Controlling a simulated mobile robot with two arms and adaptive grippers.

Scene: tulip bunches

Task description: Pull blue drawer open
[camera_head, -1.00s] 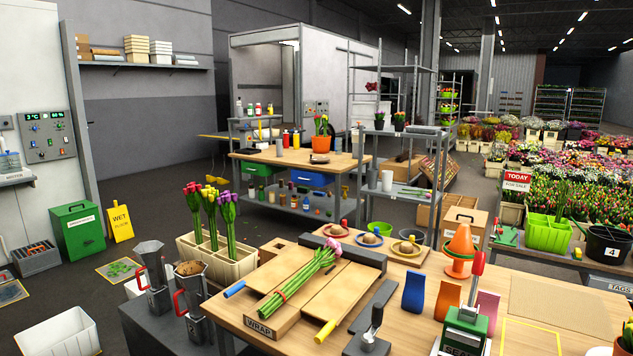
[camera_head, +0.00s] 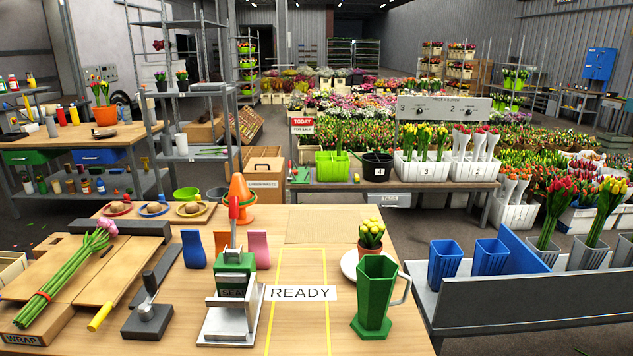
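The blue drawer (camera_head: 98,157) is at the far left, under the top of a wooden workbench (camera_head: 75,134). It looks shut, its front about flush with the bench. A green drawer (camera_head: 30,157) sits to its left under the same top. The blue drawer is well away from me, beyond the near table. Neither of my grippers shows in the head view.
A metal rack (camera_head: 196,100) stands right of the workbench.

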